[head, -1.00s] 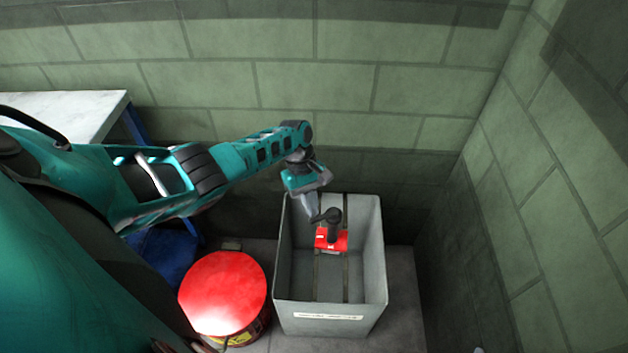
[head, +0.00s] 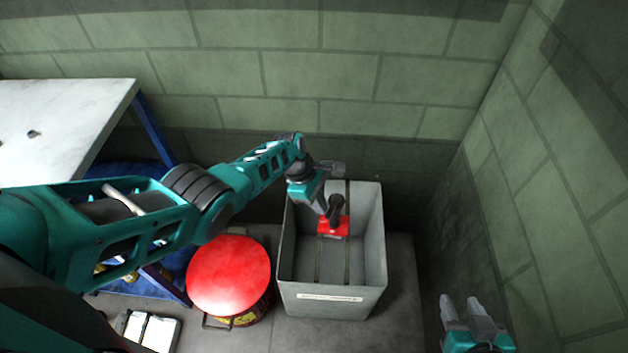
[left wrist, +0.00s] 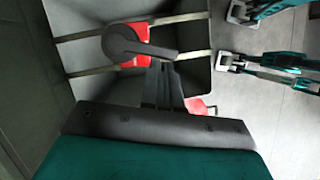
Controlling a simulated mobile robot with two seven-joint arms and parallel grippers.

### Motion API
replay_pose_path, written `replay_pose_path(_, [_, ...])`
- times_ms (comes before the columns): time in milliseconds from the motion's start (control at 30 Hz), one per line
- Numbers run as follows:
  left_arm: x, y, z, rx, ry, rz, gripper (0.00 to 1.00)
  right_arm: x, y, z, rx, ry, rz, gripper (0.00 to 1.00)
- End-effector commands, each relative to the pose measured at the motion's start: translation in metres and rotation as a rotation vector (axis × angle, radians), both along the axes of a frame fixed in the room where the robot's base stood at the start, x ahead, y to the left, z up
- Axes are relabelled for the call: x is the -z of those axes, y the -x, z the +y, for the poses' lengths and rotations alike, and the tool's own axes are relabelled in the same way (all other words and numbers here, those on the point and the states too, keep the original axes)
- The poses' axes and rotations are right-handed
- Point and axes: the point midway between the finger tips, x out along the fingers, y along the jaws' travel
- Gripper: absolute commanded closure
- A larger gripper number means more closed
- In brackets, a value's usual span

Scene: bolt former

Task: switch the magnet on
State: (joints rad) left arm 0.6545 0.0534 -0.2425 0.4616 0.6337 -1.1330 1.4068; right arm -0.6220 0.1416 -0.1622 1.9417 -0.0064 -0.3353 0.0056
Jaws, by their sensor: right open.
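The magnet is a red block (head: 333,226) with a black turning handle (head: 336,207) on top, inside a grey bin. My left gripper (head: 329,214) reaches down into the bin at the handle. In the left wrist view, the black handle (left wrist: 135,46) has a round hub and a lever pointing right, and red magnet parts (left wrist: 135,30) show beneath. My left fingers (left wrist: 165,68) look close together, with their tips beside the lever; whether they touch it is unclear. My right gripper (head: 461,301) is open and empty, right of the bin.
The grey bin (head: 330,302) has tall walls around the magnet and dark strips along its floor. A red-lidded drum (head: 229,274) stands close to its left. A white-topped table (head: 60,115) is at far left. Block walls (head: 350,75) close off the back and right.

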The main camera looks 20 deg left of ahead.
Motion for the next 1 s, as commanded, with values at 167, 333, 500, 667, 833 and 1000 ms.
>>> replay_pose_path(167, [0.001, -0.005, -0.001, 0.001, 0.0, -0.004, 1.0, 0.006, 0.0, 0.0, 0.0, 0.0, 0.001, 0.57])
replay_pose_path(333, [0.002, -0.012, -0.004, -0.001, 0.001, -0.004, 1.0, 0.016, 0.001, 0.0, 0.0, 0.0, 0.002, 0.57])
replay_pose_path(500, [0.0, -0.016, -0.006, 0.0, 0.001, -0.003, 1.0, 0.019, 0.001, 0.0, -0.001, 0.0, 0.004, 0.57])
replay_pose_path(667, [0.0, -0.016, -0.006, 0.001, 0.001, -0.003, 1.0, 0.019, 0.002, 0.0, -0.001, 0.001, 0.006, 0.57])
replay_pose_path(833, [-0.001, -0.015, -0.004, 0.0, 0.0, -0.003, 1.0, 0.017, 0.002, 0.0, -0.001, 0.001, 0.007, 0.57])
replay_pose_path(1000, [-0.004, -0.007, 0.007, -0.001, 0.0, -0.001, 1.0, 0.005, 0.003, -0.001, -0.002, 0.003, 0.01, 0.57])
